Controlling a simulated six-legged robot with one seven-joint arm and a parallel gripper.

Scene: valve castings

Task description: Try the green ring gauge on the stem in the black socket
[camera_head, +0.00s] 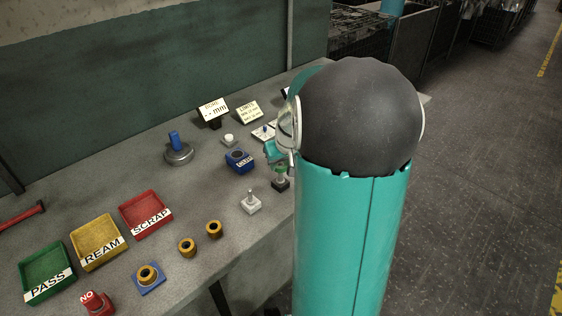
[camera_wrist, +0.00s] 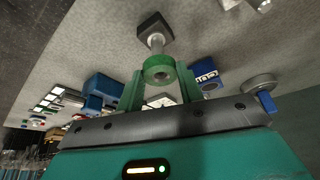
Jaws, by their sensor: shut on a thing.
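The green ring gauge (camera_wrist: 159,70) sits between the two green fingers of my gripper (camera_wrist: 160,78), which is shut on it. The black socket (camera_wrist: 155,27) is just beyond the ring, with a pale metal stem (camera_wrist: 156,42) standing from it toward the ring. The ring overlaps the stem's near end; I cannot tell whether the stem is inside the bore. In the head view the green ring (camera_head: 280,169) shows just above the black socket (camera_head: 280,185). My arm hides most of the gripper there.
A white-based stem (camera_head: 250,203) stands close by at front left, and a blue block (camera_head: 239,160) behind left. Bench between is clear.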

